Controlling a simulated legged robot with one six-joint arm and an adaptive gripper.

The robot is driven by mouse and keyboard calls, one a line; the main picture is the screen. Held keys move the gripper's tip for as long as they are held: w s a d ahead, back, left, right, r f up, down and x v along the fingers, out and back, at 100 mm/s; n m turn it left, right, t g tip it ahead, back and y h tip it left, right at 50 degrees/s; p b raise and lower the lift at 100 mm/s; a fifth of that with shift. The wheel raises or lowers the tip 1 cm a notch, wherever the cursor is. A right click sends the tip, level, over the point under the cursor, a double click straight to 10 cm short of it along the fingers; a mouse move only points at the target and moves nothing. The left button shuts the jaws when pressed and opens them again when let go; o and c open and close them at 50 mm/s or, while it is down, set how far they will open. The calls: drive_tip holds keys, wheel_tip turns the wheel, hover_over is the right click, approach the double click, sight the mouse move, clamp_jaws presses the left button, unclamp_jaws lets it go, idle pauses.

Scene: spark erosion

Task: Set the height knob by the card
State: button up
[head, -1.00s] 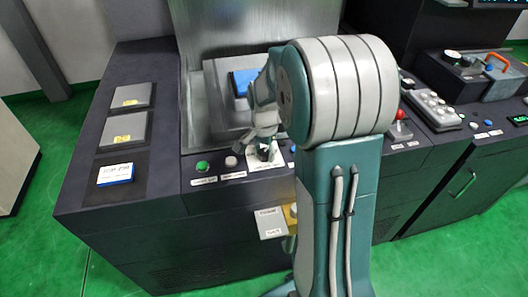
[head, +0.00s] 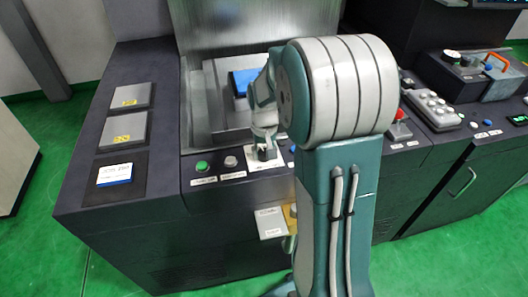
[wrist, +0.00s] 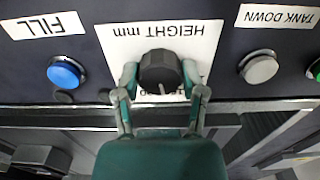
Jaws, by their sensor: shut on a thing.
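The height knob (wrist: 158,68) is black and round with a pale pointer line, which points toward the bottom of the wrist view. It sits on a white plate (wrist: 120,38) lettered "HEIGHT mm", upside down in that view; its scale is mostly hidden. My gripper (wrist: 159,80) is shut on the knob, one finger on each side. In the head view the knob (head: 266,154) is small and partly covered by my gripper.
A blue "FILL" button (wrist: 66,72) and a grey "TANK DOWN" button (wrist: 258,67) flank the knob. A green button (head: 202,166) is farther left, and a red knob-like control (head: 400,115) is to the right. A grey tag (head: 270,223) hangs on the front.

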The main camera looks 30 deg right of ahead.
sight(263, 151)
drive_tip(key=shift+w+r+n, duration=0.1)
drive_tip(key=shift+w+n, duration=0.05)
drive_tip(key=shift+n, duration=0.65)
drive_tip(key=o, duration=1.2)
drive_tip(key=shift+c, duration=0.2)
wheel_tip(263, 151, up, 12)
